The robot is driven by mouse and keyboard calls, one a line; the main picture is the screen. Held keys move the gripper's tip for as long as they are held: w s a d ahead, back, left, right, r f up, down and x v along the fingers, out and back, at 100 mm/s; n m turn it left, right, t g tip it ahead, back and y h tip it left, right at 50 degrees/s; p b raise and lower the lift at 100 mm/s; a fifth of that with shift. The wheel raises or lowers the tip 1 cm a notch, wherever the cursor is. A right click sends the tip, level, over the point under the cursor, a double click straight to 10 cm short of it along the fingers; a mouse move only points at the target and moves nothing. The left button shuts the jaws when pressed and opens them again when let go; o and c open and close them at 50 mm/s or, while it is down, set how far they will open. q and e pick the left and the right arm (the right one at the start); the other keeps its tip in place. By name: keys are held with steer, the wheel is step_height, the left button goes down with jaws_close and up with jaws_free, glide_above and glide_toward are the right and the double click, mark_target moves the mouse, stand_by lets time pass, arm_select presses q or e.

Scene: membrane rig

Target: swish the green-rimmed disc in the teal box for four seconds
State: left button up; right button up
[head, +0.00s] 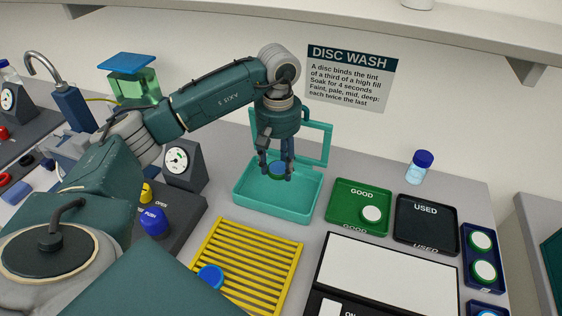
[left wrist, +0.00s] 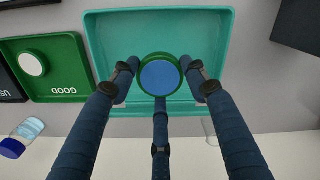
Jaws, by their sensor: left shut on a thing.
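The green-rimmed disc (head: 277,169) has a blue face. My left gripper (head: 277,176) is shut on it, pointing down into the open teal box (head: 262,208). In the left wrist view the disc (left wrist: 159,76) lies flat between the fingers, with the box (left wrist: 115,40) around and beneath it. I cannot tell how deep in the box the disc sits, or whether liquid touches it. The box's framed lid stands raised at the back. My right gripper is not in view.
Right of the box are the green GOOD tray (head: 345,195) with a white disc (head: 371,213), and the dark USED tray (head: 426,228), empty. In front is a yellow rack (head: 262,262) with a blue disc (head: 210,276). A blue-capped bottle (head: 419,167) stands behind the trays.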

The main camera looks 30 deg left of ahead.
mark_target(279, 192)
arm_select(q)
steer(key=shift+d+f+b, duration=0.1)
steer(key=shift+f+b, duration=2.2)
steer(key=shift+f, duration=1.8)
steer(key=shift+s+a, duration=0.1)
steer(key=shift+a, duration=0.5)
steer(key=shift+d, duration=0.8)
steer(key=shift+a, duration=0.2)
